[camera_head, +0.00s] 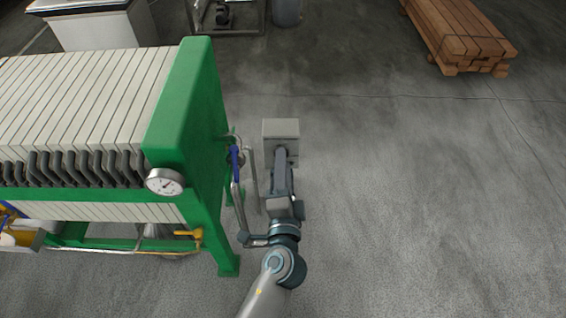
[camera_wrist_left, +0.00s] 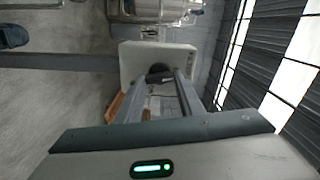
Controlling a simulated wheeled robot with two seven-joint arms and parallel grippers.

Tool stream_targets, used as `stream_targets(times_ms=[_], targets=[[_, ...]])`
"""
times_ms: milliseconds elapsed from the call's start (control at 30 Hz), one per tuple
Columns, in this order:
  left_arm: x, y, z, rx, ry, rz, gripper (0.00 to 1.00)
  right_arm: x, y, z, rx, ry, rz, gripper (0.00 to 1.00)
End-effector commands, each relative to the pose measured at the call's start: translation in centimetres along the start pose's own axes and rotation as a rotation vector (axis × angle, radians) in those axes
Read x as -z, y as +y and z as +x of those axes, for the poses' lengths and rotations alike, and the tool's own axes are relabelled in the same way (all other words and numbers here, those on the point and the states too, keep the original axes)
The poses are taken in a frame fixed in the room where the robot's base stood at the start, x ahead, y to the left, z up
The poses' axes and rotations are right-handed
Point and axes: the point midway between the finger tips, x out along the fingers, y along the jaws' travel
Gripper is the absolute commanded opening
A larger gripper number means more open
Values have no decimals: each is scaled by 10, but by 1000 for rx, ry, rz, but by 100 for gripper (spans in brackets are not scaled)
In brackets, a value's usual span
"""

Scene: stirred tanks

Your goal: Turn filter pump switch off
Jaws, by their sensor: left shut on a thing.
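The filter pump switch is on a grey box (camera_head: 281,128) standing just right of the green filter press. In the left wrist view the pale box (camera_wrist_left: 130,62) faces me, with a dark round knob (camera_wrist_left: 159,71) on its front. My left gripper (camera_head: 281,156) reaches the front of the box. In the left wrist view its two fingers (camera_wrist_left: 161,82) are at the two sides of the knob and shut on it. The knob's marking and exact turn angle cannot be read. In the head view the gripper hides the knob. My right gripper is in neither view.
The green filter press frame (camera_head: 185,110) stands close left, with a pressure gauge (camera_head: 165,181), a blue-handled valve (camera_head: 235,160) and a yellow valve (camera_head: 190,234). A timber stack (camera_head: 460,35) lies at the back right. The floor right of the box is clear.

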Motion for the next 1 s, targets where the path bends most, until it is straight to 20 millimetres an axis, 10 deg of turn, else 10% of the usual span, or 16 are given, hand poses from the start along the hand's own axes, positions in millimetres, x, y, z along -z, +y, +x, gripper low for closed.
stream_targets(times_ms=[900,933,1000], targets=[[0,-1,1,4,1,234,12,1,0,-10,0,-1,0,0],[0,-1,1,4,1,234,42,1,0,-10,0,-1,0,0],[0,0,1,4,1,233,53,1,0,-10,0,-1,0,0]])
